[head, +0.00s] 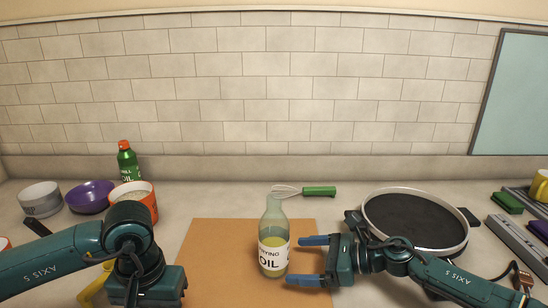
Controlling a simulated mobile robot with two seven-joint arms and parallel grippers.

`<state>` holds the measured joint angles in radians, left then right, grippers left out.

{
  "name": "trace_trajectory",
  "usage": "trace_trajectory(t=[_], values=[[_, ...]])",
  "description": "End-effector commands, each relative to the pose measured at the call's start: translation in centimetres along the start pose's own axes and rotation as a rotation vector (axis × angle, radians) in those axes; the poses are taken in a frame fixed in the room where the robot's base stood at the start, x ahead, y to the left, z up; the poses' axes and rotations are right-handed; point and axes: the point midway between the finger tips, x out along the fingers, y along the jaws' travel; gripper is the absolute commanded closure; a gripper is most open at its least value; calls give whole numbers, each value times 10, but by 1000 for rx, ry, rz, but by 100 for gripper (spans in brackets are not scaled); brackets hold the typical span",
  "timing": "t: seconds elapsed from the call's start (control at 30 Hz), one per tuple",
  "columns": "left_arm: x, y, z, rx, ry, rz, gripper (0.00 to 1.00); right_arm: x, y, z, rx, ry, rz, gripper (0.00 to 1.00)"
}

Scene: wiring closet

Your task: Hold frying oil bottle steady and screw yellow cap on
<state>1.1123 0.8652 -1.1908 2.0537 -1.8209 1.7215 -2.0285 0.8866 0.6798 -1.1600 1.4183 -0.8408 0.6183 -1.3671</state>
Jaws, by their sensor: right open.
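The frying oil bottle (273,240) stands upright on a tan board, about half full of yellowish oil. Its pale top shows no yellow cap. My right gripper (296,260) is open just right of the bottle, with its blue fingers pointing left toward the bottle's lower half. The fingertips are close to the bottle's side, but I cannot tell if they touch it. My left gripper (146,288) is low at the left, well apart from the bottle, and its fingers are hidden. I cannot make out a yellow cap. A yellow object (92,292) shows partly behind my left arm.
The tan board (215,245) is mostly bare. A green-handled whisk (318,191) lies behind the bottle. A round dark pan (415,220) is at right. Bowls, including a purple one (90,196), and a green chilli oil bottle (127,162) stand back left. A rack (520,242) is far right.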

Motion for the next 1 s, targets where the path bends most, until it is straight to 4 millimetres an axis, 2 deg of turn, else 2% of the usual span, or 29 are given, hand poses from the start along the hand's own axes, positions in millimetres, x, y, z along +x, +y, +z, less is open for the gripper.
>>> trace_trajectory(t=[0.2,0.4,0.6,0.87,1.0], values=[[10,0,0,0,0,0,89,35,0,-2,-2,-2,1,6],[18,0,0,0,0,0,89,55,0,-2,0,-1,1,6],[20,0,0,0,0,0,89,62,0,0,-1,0,-1,6],[20,0,0,0,0,0,89,63,0,0,0,0,-1,6],[20,0,0,0,0,0,89,63,0,0,0,0,0,17]])
